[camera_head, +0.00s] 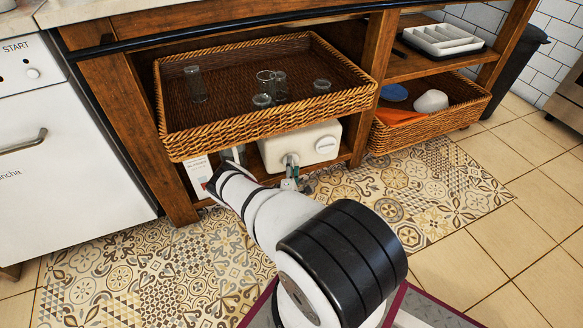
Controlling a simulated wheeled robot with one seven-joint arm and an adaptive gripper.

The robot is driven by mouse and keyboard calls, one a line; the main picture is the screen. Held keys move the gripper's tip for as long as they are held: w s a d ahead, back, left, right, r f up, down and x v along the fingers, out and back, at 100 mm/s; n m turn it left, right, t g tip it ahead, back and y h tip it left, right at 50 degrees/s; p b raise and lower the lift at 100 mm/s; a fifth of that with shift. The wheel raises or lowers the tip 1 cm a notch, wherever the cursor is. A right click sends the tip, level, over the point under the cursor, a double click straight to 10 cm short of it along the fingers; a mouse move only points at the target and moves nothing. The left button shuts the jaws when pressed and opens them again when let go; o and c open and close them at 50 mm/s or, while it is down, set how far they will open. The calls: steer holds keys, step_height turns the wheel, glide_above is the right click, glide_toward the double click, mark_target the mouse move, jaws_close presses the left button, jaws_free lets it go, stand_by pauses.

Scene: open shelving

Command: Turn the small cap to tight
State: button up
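A white boxy unit (308,137) stands on the low shelf under the large wicker basket. A white round cap (325,144) is on the right of its front. A smaller pale grey cap (290,160) sticks out at the lower left of the front. My gripper (291,179) is low in front of the unit, just below the small cap. Its fingers look very close to the cap, but I cannot tell whether they touch it. My own arm hides much of the gripper, and the finger gap is too small to read.
The large wicker basket (270,122) with several glass vessels hangs close above the unit. A wooden post (373,80) stands to the right, beside a smaller basket (432,128) with dishes and an orange cloth. Patterned floor (440,180) is free at right.

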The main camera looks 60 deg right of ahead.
steer(key=c, duration=0.3)
